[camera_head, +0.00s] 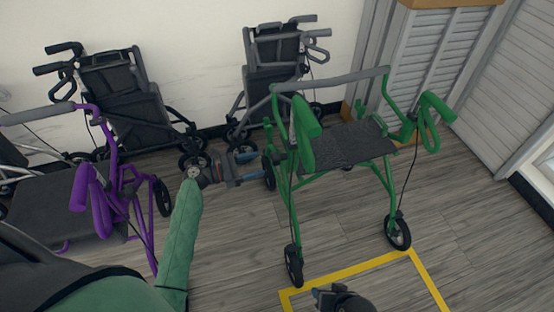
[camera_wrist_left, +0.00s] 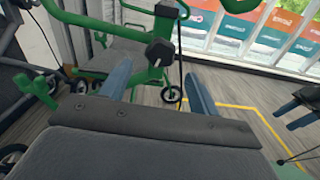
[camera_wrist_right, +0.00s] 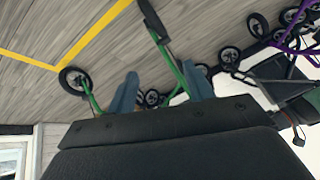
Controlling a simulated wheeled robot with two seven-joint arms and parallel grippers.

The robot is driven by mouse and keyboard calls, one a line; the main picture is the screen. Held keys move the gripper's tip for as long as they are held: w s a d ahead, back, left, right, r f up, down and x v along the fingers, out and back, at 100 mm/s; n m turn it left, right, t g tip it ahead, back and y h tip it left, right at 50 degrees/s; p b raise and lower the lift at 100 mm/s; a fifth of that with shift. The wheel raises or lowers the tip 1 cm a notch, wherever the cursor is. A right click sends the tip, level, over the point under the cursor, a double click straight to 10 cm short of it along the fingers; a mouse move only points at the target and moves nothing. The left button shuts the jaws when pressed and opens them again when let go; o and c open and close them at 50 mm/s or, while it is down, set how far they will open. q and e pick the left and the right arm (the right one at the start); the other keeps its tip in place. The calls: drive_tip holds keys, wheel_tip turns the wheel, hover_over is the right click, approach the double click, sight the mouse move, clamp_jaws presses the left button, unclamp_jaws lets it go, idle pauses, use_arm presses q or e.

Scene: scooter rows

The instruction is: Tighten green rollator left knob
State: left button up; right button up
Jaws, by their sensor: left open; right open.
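The green rollator (camera_head: 345,150) stands upright on the wood floor, right of centre in the head view. My left gripper (camera_head: 252,157) is beside the left side of its frame, open and empty. In the left wrist view a black knob (camera_wrist_left: 159,51) on the green frame shows beyond and between the spread fingers (camera_wrist_left: 160,85), apart from them. The knob cannot be made out in the head view. My right gripper (camera_head: 325,294) is low at the bottom of the head view, in front of the rollator. In the right wrist view its fingers (camera_wrist_right: 160,88) are open, with green tubes beyond.
A purple rollator (camera_head: 90,190) stands at the left. Two dark folded rollators (camera_head: 125,105) (camera_head: 270,75) stand along the white wall. Yellow floor tape (camera_head: 350,270) marks an area in front of the green rollator. Louvred panels (camera_head: 440,65) stand at the right. Floor at the right is clear.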

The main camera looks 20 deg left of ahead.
sight(272, 160)
use_arm(q)
drive_tip(key=shift+w+d+n, duration=0.15)
drive_tip(key=shift+d+n, duration=0.15)
drive_tip(key=shift+n, duration=0.3)
drive_tip(key=p+x, duration=0.1)
drive_tip(key=x, duration=0.6)
drive_tip(key=shift+w+d, duration=0.1)
use_arm(e)
drive_tip(key=r, duration=0.4)
drive_tip(key=shift+s+d, duration=0.2)
drive_tip(key=shift+s, duration=0.15)
use_arm(q)
drive_tip(key=c, duration=1)
